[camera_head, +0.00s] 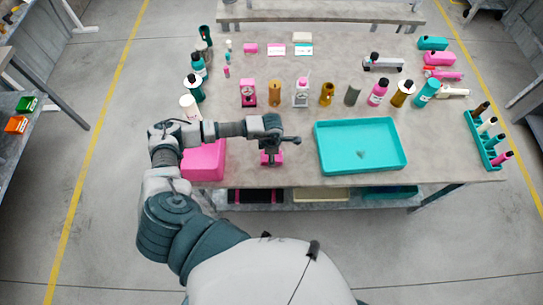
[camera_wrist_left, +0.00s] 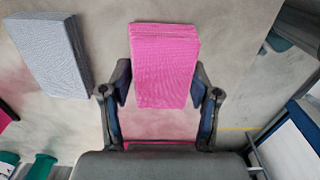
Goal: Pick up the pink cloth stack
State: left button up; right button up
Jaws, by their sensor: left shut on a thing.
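The pink cloth stack (camera_wrist_left: 165,65) sits between the two fingers of my left gripper (camera_wrist_left: 165,90) in the left wrist view. The fingers press on its two sides, so the gripper is shut on it. In the head view my left gripper (camera_head: 271,146) is over the front of the table, left of the teal tray, with a bit of the pink stack (camera_head: 266,159) showing under it. I cannot tell whether the stack touches the table. My right gripper is not in view.
A teal tray (camera_head: 360,168) lies right of the gripper. A pink box (camera_head: 206,162) stands to its left, partly behind my arm. Several bottles and canisters, including a pink grinder (camera_head: 248,93), line the table behind. A grey stack (camera_wrist_left: 48,55) shows in the left wrist view.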

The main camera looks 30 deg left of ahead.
pick_arm(q)
jog(key=r, duration=0.2)
jog(key=shift+s+d+r+b, duration=0.25)
jog(key=shift+s+r+b, duration=0.05)
jog(key=shift+s+r, duration=0.1)
jog(key=s+d+b, duration=0.1)
jog(key=s+d, duration=0.3)
jog(key=s, duration=0.2)
jog(key=s+d+r+b, duration=0.1)
jog(key=s+d, duration=0.3)
jog(key=s, duration=0.3)
jog(key=shift+r, duration=0.2)
